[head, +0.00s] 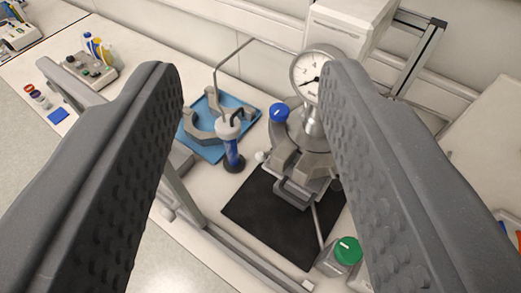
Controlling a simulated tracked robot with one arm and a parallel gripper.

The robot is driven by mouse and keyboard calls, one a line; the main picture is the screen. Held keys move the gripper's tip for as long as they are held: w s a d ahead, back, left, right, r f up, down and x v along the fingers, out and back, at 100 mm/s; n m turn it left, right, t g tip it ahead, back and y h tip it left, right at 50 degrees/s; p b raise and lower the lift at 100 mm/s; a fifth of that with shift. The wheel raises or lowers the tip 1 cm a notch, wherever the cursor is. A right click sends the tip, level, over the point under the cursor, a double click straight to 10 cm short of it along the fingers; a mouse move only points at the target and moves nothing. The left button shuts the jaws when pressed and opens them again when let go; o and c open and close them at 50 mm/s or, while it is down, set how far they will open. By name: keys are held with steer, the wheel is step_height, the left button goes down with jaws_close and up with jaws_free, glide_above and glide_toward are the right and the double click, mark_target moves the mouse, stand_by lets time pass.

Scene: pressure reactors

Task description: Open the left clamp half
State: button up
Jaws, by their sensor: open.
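My gripper (250,75) is open and empty, its two dark ridged fingers framing the bench from the left and right. Between them, towards the right finger, stands the metal reactor (311,122) with a round pressure gauge (309,75) and a blue knob (279,112). A thick grey collar part on the reactor's left side, seemingly the left clamp half (283,150), shows below the blue knob. A grey bracket-like handle (294,194) sits at the front. The right finger hides the reactor's right side. I cannot tell how the clamp is fastened.
A black mat (255,222) lies under the reactor. A grey rail (240,255) runs along the front.

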steer(key=w+a+f+m+t+y+p, duration=0.1)
steer(key=w+a+f+m+y+p, duration=0.1)
steer(key=w+a+f+m, duration=0.8)
steer(key=m+g+h+p, duration=0.2)
steer(key=m+g+h, duration=0.1)
steer(key=m+h, duration=0.55)
glide_toward(258, 161)
steer(key=shift+n+h, duration=0.35)
steer(key=shift+n, duration=0.3)
steer(key=x, duration=1.1)
steer(key=shift+w+f, duration=0.15)
steer(key=shift+w, duration=0.15)
steer(key=shift+a, duration=0.1)
jaws_close()
